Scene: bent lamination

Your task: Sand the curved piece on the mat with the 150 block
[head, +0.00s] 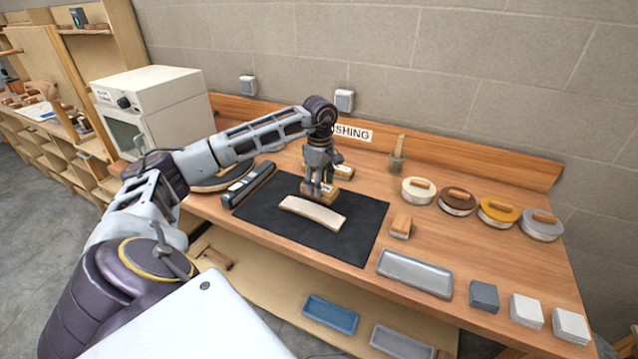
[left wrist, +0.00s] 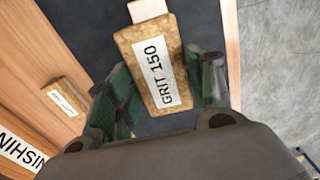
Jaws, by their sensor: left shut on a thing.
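The curved piece (head: 313,213) is a pale, bent strip of wood lying on the black mat (head: 350,238). My left gripper (head: 316,191) is just behind it, pointing down over the back of the mat. It is shut on the 150 block, a tan block whose label reads GRIT 150 in the left wrist view (left wrist: 158,65), with a finger on each side. Whether the block touches the mat is unclear. A pale end of the curved piece (left wrist: 147,9) shows past the block. My right gripper is not in view.
Another labelled block (head: 342,171) lies behind the mat, and a tan block (head: 401,226) lies to its right. A grey tray (head: 414,272), several round tins and grey and white cubes fill the right side. A dark long tool (head: 248,184) lies left of the mat.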

